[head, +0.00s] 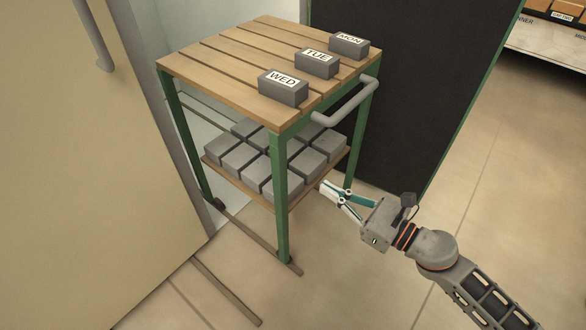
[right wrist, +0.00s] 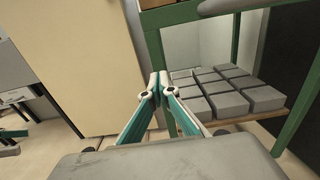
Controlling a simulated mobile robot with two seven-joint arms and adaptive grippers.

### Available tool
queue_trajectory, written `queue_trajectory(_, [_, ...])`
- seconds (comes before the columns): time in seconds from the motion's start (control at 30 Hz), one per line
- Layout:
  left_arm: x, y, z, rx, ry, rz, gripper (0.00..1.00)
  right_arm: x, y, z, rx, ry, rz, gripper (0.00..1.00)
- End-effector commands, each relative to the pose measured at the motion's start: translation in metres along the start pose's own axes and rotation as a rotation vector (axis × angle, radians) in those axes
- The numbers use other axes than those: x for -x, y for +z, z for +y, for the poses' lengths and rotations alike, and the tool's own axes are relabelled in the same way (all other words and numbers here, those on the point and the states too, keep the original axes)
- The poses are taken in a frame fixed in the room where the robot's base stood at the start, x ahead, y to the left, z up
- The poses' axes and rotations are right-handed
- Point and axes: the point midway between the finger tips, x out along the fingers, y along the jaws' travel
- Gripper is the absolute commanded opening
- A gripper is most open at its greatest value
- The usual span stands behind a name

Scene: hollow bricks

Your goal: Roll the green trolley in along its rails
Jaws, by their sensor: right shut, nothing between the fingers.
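The green trolley (head: 282,200) stands upright in front of a pale recess, its rear partly within the opening. It has a slatted wooden top and a grey bar handle (head: 352,102) on its right side. Floor rails (head: 226,290) run beneath and in front of it. My right gripper (head: 326,188) is shut and empty, low beside the trolley's lower shelf, to the right of the near leg; contact cannot be told. In the right wrist view, the shut fingertips (right wrist: 159,80) appear before the green frame (right wrist: 155,50) and lower shelf. My left gripper is not in view.
Grey blocks labelled WED (head: 283,88), TUE (head: 317,62) and MON (head: 349,46) sit on top. Several hollow-brick-like grey blocks (head: 240,160) fill the lower shelf. A beige door (head: 90,170) is left, a dark panel (head: 425,90) right. Tiled floor at right is clear.

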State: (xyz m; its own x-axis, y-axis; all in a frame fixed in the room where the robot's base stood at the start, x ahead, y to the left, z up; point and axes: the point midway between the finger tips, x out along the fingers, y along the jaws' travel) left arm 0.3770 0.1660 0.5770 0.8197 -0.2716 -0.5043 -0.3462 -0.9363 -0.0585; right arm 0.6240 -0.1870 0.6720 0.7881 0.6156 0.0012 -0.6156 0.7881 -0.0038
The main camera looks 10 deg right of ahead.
Motion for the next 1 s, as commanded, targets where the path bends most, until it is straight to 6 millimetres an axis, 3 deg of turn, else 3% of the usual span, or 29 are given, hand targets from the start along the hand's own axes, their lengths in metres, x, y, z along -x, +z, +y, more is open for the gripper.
queue_trajectory(0.2, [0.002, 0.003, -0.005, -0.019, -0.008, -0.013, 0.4, -0.046, 0.005, 0.0, 0.003, 0.001, -0.007, 0.0])
queue_trajectory(0.5, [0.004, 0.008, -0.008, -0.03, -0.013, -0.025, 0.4, -0.092, 0.001, 0.0, -0.003, -0.001, -0.001, 0.0])
queue_trajectory(0.7, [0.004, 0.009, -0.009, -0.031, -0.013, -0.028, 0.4, -0.103, -0.001, 0.0, -0.002, -0.001, 0.002, 0.0])
queue_trajectory(1.0, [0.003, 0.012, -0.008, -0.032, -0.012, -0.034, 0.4, -0.104, -0.001, 0.0, -0.003, -0.001, 0.002, 0.0])
